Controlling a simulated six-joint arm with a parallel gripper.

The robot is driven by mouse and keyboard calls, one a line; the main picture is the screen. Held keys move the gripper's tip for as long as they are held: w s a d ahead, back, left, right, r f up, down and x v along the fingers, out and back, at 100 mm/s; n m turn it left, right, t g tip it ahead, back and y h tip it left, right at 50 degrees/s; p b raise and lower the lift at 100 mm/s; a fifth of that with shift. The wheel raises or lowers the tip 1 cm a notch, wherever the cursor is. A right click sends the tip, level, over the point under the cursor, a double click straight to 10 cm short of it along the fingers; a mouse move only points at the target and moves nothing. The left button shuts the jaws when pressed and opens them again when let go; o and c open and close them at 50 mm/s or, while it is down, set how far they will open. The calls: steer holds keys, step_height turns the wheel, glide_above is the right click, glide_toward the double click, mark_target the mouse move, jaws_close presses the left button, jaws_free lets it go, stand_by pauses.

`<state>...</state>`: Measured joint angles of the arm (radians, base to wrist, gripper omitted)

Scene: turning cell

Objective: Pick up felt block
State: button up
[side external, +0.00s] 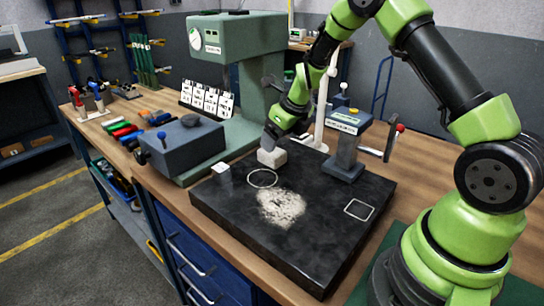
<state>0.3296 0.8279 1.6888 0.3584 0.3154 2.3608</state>
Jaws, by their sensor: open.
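A pale grey-white block (271,158), which looks like the felt block, sits on the back part of the black slab (330,221). My gripper (272,142) points down directly above this block, its tip at or very near the block's top. The gripper is open. Its fingers are small and dark here, so I cannot tell whether they are beside the block or just over it.
A pale powdery patch (281,207), a white circle outline (262,178) and a white square outline (359,210) mark the slab. A grey-blue stand (345,148) rises close right; a green machine (240,60) stands behind.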

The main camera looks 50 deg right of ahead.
mark_target(272, 156)
steer(key=shift+x, duration=3.1)
steer(key=shift+w+a+r, duration=0.1)
steer(key=shift+w, duration=0.05)
steer(key=c, duration=1)
